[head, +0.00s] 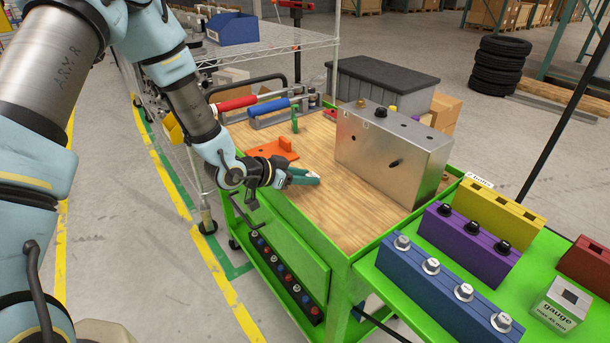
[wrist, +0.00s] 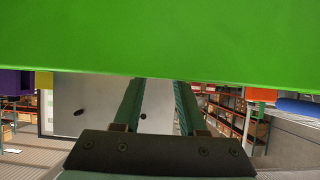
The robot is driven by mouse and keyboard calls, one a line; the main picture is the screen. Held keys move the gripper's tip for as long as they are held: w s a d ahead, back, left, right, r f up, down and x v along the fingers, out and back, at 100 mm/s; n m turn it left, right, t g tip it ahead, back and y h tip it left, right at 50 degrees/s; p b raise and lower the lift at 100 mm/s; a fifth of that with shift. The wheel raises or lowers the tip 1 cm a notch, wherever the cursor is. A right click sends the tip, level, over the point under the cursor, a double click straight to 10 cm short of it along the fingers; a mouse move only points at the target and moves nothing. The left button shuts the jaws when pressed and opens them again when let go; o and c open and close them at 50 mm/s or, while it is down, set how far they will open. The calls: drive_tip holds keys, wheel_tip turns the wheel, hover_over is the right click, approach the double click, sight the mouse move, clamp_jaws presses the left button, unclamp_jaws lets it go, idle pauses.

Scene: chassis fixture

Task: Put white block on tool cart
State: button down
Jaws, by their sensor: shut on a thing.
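The green cart (head: 340,268) has a wooden top (head: 330,208). My gripper (head: 303,177) is just over the cart's near left edge, far left of the white block, with its teal fingers low over the wood. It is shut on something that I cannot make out. In the wrist view, the cart's green side (wrist: 160,38) hides the fingertips, and whatever is between them.
A grey metal chassis box (head: 392,155) stands ahead of the fingers. An orange bracket (head: 274,149) and red- and blue-handled clamps (head: 270,108) lie behind. Blue (head: 445,285), purple (head: 468,243) and yellow (head: 499,213) bolt racks fill the side shelf. Bare wood lies around the fingertips.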

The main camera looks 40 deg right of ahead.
drive_tip(key=shift+f, duration=0.2)
drive_tip(key=shift+c, duration=2.3)
unclamp_jaws()
drive_tip(key=shift+r, duration=0.2)
